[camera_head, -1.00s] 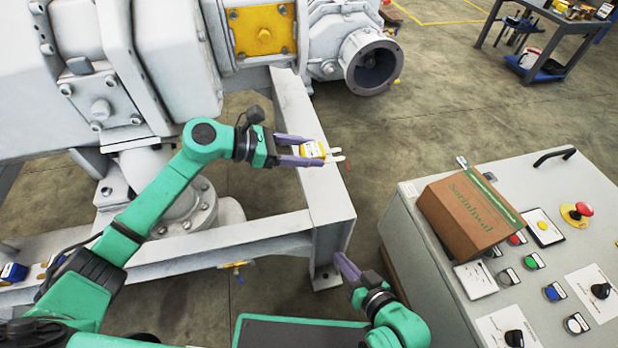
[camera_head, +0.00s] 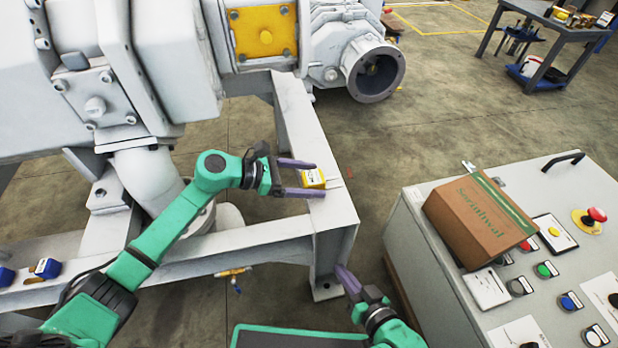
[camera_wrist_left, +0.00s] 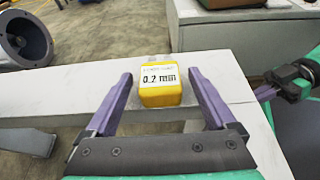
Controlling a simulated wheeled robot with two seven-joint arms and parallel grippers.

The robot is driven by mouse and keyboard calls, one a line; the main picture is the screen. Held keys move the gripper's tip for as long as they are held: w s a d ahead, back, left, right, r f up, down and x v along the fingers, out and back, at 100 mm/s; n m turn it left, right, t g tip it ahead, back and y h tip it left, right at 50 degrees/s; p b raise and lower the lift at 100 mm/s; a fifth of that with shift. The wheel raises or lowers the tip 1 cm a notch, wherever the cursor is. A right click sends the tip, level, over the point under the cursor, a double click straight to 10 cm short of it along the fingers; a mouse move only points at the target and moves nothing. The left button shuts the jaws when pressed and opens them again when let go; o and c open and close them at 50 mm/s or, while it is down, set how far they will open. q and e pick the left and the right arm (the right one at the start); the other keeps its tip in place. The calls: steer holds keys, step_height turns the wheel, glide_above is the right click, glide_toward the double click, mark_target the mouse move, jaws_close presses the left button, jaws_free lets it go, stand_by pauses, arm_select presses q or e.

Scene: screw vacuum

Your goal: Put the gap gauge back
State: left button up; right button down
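The gap gauge (camera_head: 313,179) is a small yellow block with a white label, lying on the white steel beam (camera_head: 335,210) near its corner. In the left wrist view the gauge (camera_wrist_left: 160,85) shows the label "0.2 mm". My left gripper (camera_head: 305,178) is open, with its purple fingers on either side of the gauge and clear gaps between. The gauge sits toward the fingertips and is not gripped. My right gripper (camera_head: 343,270) is low beside the beam's end, holding nothing visible; its finger opening is hard to make out.
A control cabinet (camera_head: 440,275) with a brown cardboard box (camera_head: 475,225) and several buttons stands at the right. A blue block (camera_head: 48,267) lies on the frame at the far left. The grey machine fills the upper left. A dark table (camera_head: 540,25) stands at the back right.

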arm_select(q)
steer(key=shift+r+p, duration=0.35)
steer(key=p+v, duration=0.1)
steer(key=v, duration=0.5)
steer(key=shift+s+a, duration=0.1)
steer(key=shift+a, duration=0.15)
steer(key=shift+s+a+r, duration=0.15)
steer(key=shift+a, duration=0.25)
